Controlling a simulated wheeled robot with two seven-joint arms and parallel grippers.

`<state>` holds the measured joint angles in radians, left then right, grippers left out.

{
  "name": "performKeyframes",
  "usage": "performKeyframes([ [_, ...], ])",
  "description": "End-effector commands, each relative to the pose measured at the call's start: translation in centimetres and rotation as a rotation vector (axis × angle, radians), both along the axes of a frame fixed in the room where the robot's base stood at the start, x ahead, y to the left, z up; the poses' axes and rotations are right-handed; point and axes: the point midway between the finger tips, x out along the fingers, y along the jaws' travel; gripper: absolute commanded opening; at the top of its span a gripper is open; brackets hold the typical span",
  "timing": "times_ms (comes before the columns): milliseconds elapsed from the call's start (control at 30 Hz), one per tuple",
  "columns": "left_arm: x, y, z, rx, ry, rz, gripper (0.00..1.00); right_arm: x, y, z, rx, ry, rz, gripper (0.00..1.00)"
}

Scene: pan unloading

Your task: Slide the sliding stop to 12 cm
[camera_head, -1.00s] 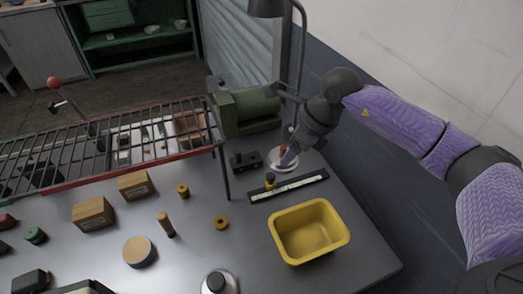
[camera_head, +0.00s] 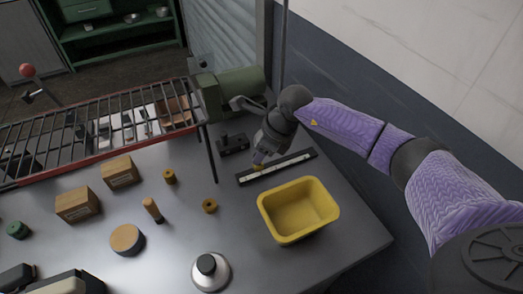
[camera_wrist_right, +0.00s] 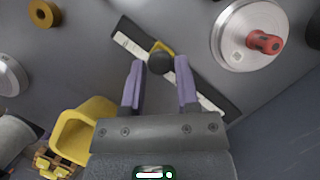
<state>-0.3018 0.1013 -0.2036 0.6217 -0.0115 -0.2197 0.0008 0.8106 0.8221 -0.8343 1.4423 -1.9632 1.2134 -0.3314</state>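The black ruler rail with a white scale (camera_head: 290,164) lies on the grey table behind the yellow bin; it also crosses the right wrist view (camera_wrist_right: 131,45). The sliding stop, yellow with a dark round knob (camera_wrist_right: 161,62), sits on the rail. In the head view my right gripper (camera_head: 259,160) hangs over the rail's left part and mostly hides the stop. In the right wrist view its two purple fingers (camera_wrist_right: 160,85) are apart, with the knob just beyond and between their tips; contact cannot be told. The scale numbers are too small to read. My left gripper is not in view.
A yellow bin (camera_head: 332,203) stands just in front of the rail. A silver disc with a red knob (camera_wrist_right: 238,42) lies beside the rail. A wire rack (camera_head: 100,165), wooden blocks (camera_head: 119,173) and a silver weight (camera_head: 222,273) occupy the left and front.

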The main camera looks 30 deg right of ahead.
Motion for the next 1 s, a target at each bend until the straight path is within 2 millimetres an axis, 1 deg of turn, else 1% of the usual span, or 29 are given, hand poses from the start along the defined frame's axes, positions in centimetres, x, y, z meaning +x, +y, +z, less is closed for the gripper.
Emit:
performKeyframes([
  [33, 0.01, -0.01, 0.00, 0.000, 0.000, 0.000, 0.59, 0.00, 0.00, 0.01, 0.000, 0.000, 0.000, 0.27],
  [67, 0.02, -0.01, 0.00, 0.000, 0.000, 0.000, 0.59, 0.00, -0.01, 0.01, 0.000, 0.000, 0.000, 0.21],
  [100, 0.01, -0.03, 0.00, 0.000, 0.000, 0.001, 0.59, 0.00, 0.00, 0.01, 0.000, 0.000, 0.000, 0.12],
  [167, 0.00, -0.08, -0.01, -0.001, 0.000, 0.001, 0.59, 0.00, -0.01, 0.02, 0.000, 0.000, 0.000, 0.00],
  [1000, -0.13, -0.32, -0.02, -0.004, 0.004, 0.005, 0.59, 0.03, -0.02, 0.06, 0.000, -0.001, 0.000, 0.00],
])
